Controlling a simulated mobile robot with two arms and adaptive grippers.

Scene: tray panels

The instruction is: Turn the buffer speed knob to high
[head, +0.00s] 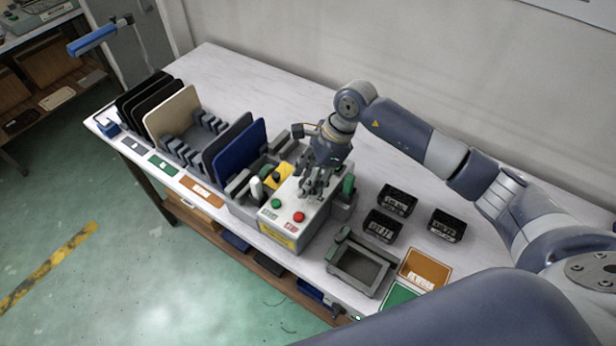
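The buffer machine (303,217) is a light grey box on the table, with a green button (276,204), a red button (299,217) and a yellow label on its front. A yellow part with a dark round piece (276,178) sits at its back left; I cannot tell whether that piece is the speed knob. My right gripper (311,192) points down over the machine's top, just behind the buttons. Its fingers cover that area, and I cannot tell whether they touch or grip anything. No knob setting is readable. My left gripper is out of view.
A rack (197,126) holds black, tan and blue panels at left. Small black bins (382,226) and a grey frame fixture (357,266) stand right of the machine. An orange mat (425,268) lies near the front edge. The table's back strip is clear.

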